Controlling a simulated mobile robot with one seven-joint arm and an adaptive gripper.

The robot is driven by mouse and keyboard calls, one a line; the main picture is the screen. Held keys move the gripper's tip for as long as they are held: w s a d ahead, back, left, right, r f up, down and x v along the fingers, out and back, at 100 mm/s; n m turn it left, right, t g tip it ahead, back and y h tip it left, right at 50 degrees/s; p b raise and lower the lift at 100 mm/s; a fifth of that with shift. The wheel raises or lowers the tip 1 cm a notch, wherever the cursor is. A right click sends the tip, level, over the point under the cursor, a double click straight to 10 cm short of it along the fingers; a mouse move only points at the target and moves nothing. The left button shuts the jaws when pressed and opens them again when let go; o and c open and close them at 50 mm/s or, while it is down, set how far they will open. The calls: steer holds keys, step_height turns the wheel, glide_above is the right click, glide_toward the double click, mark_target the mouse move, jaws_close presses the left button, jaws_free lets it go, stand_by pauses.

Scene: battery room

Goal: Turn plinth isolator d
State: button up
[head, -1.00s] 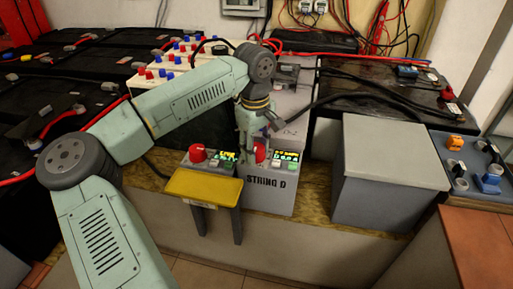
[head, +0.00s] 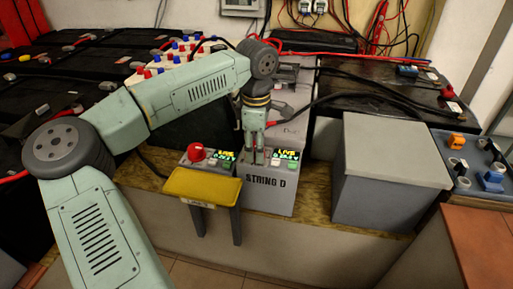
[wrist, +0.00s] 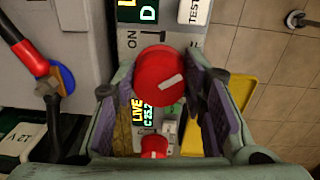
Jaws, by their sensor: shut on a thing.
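The grey plinth marked STRING D (head: 266,200) stands in the middle of the head view, with a lit green and yellow LIVE display (head: 287,157) on its sloped top. My gripper (head: 256,158) points straight down onto its left side and hides its knob there. In the wrist view, the red round isolator knob d (wrist: 160,72) sits between the two purple-padded fingers of my gripper (wrist: 160,88), which are shut on it. Its white mark points to the upper right. The word ON is printed to its left.
A neighbouring plinth with a red knob (head: 197,152) stands close on the left; the wrist view shows that knob (wrist: 154,146) and a display reading LIVE C. A yellow-topped stand (head: 203,187) is in front. A grey box (head: 390,180) is to the right. Cables run behind.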

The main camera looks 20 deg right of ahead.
steer(key=n, duration=0.5)
steer(key=shift+w+n+b, duration=0.1)
steer(key=shift+n+b, duration=0.2)
steer(key=shift+b, duration=0.1)
steer(key=n, duration=0.4)
steer(key=shift+w+n, duration=0.1)
steer(key=shift+n, duration=0.2)
steer(key=o, duration=1.2)
steer(key=shift+b, duration=0.3)
steer(key=shift+c, duration=0.2)
steer(key=shift+r, duration=4.05)
